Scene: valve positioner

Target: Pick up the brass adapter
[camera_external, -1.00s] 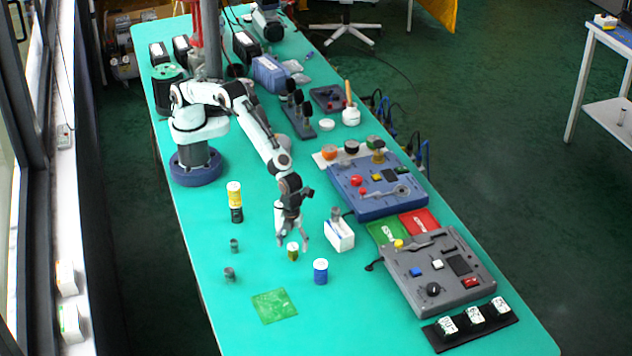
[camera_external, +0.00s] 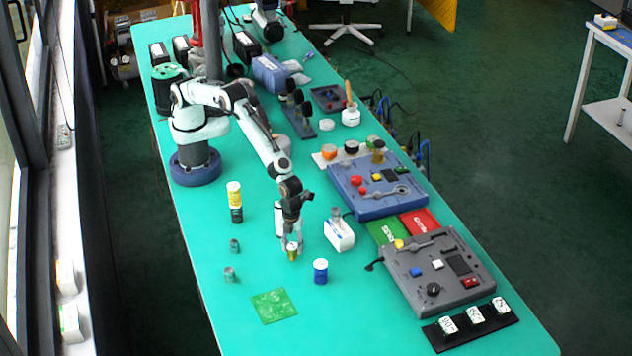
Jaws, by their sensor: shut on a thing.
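The brass adapter (camera_external: 292,253) is a small gold-coloured cylinder on the teal table, left of the blue jar. My gripper (camera_external: 293,248) points down over it and is shut on it, with the fingers on either side of its upper part. I cannot tell from this view whether the adapter is touching the table or just above it.
A blue jar (camera_external: 320,272) stands close to the right. A white box (camera_external: 339,235) is at the upper right. Two small grey fittings (camera_external: 230,275) (camera_external: 235,246) and a yellow-black stack (camera_external: 235,202) stand to the left.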

